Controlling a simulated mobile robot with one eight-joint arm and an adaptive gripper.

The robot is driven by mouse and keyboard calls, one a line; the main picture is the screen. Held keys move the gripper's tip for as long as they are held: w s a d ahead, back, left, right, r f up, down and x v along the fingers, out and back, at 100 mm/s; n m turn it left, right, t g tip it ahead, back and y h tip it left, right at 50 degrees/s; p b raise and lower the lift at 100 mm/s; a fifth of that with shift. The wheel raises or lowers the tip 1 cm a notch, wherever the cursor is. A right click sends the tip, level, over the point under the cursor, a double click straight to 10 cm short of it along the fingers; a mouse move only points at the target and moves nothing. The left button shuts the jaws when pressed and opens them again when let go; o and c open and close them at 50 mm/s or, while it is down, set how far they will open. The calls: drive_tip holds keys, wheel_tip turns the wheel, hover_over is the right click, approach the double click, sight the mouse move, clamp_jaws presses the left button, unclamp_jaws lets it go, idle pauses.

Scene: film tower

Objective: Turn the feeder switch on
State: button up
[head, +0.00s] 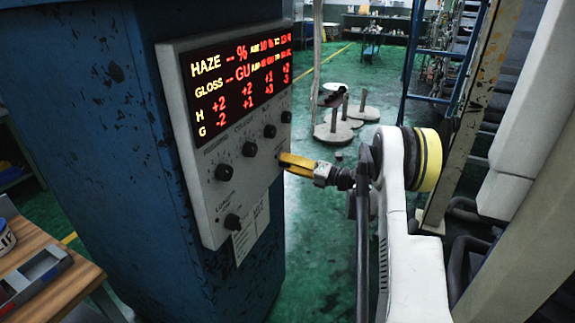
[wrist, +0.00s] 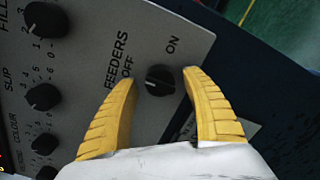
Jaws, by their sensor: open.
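The feeder switch (wrist: 160,80) is a small black rotary knob on the grey control panel (wrist: 95,70). The word FEEDERS is printed beside it, with OFF and ON marks. In the wrist view it sits between the yellow fingertips of my gripper (wrist: 160,76), with a gap on each side. A faint pale mark shows on the knob, but I cannot tell its setting for sure. In the head view my gripper (head: 284,160) is at the panel's right edge. The fingers hide the switch there.
Several other black knobs (head: 224,172) are close by on the panel (head: 207,192), below a red lit display (head: 240,75). The panel is fixed to a blue column (head: 150,150). A wooden table (head: 60,290) stands at lower left. Round weights (head: 335,133) stand on the green floor behind.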

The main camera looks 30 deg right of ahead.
drive_tip(key=c, duration=1.2)
drive_tip(key=shift+m, duration=0.3)
drive_tip(key=m, duration=0.4)
drive_tip(key=shift+b, duration=0.4)
drive_tip(key=m, duration=0.4)
drive_tip(key=shift+r+m+g, duration=0.1)
drive_tip(key=shift+m+g, duration=0.2)
drive_tip(key=shift+g, duration=0.1)
drive_tip(key=m, duration=0.4)
drive_tip(key=shift+b, duration=0.35)
drive_tip(key=shift+r+m+g+y, duration=0.1)
drive_tip(key=shift+m+g+y, duration=0.2)
drive_tip(key=shift+m, duration=1.6)
